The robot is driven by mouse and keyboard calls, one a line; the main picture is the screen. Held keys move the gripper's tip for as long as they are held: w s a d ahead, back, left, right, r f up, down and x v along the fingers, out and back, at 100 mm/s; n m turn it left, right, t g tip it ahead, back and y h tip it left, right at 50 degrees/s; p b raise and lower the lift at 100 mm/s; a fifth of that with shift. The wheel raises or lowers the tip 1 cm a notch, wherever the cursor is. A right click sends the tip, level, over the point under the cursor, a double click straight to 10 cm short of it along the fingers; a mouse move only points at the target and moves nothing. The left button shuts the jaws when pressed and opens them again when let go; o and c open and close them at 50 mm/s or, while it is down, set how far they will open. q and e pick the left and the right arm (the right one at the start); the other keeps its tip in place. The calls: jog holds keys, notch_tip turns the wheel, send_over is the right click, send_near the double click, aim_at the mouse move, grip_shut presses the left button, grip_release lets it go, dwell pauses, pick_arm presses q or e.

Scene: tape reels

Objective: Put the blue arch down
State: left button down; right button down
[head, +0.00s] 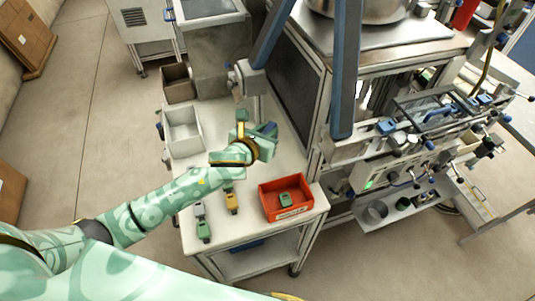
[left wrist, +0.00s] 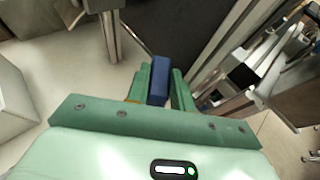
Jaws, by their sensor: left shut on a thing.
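The blue arch shows as a dark blue block (left wrist: 158,80) between the two green fingers of my left gripper (left wrist: 157,88) in the left wrist view. The gripper is shut on it. In the head view my left gripper (head: 256,130) is over the back part of the white table (head: 256,214), and a bit of the blue arch (head: 269,128) shows at its far side. The fingers hide much of the arch, so its arch shape cannot be made out. I cannot tell the height of the arch above the table. My right gripper is not in view.
A red bin (head: 265,202) holding a green piece (head: 286,198) stands at the table's front right. Yellow (head: 231,202), grey (head: 199,210) and green (head: 204,230) pieces lie at the front left. A white bin (head: 196,149) and a brown bin (head: 177,91) stand back left. A machine frame borders the right.

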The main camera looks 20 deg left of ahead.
pick_arm(q)
notch_tip(320, 180, down, 10)
jog(key=b, duration=0.3)
jog(key=shift+r, duration=0.35)
jog(key=c, duration=1.2)
grip_release()
